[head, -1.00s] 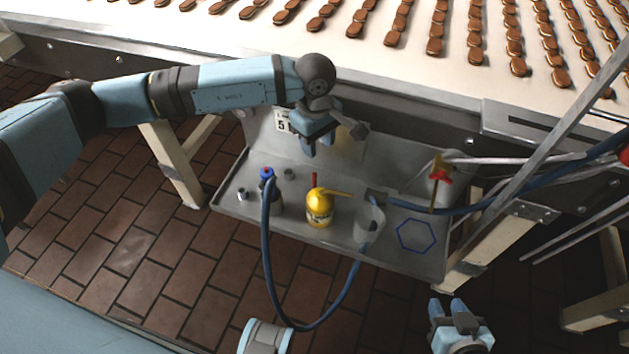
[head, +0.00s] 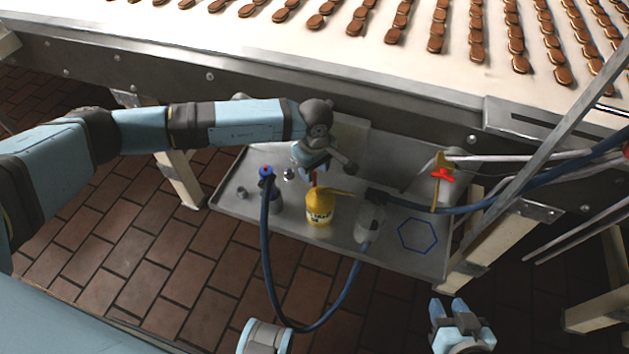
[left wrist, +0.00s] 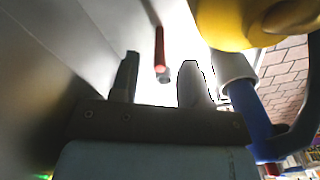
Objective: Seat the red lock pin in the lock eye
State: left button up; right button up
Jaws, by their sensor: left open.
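The red lock pin (head: 314,179) stands upright on the grey tray, just behind the yellow can (head: 319,208). In the left wrist view the red pin (left wrist: 160,46) shows ahead of the fingers, with a grey end. My left gripper (head: 312,172) is open and low over the pin in the head view. In the left wrist view its fingers (left wrist: 160,82) are spread, with the pin lined up between them and nothing held. My right gripper (head: 449,303) is open and empty at the lower right, off the tray. I cannot pick out the lock eye with certainty.
A brass part with a red handle (head: 442,176) is at the right. The blue hexagon outline (head: 417,235) is empty. The conveyor (head: 240,75) edge hangs behind.

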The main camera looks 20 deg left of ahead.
pick_arm(q)
notch_tip(320, 180, down, 2)
grip_shut()
jog(key=shift+r, duration=0.2)
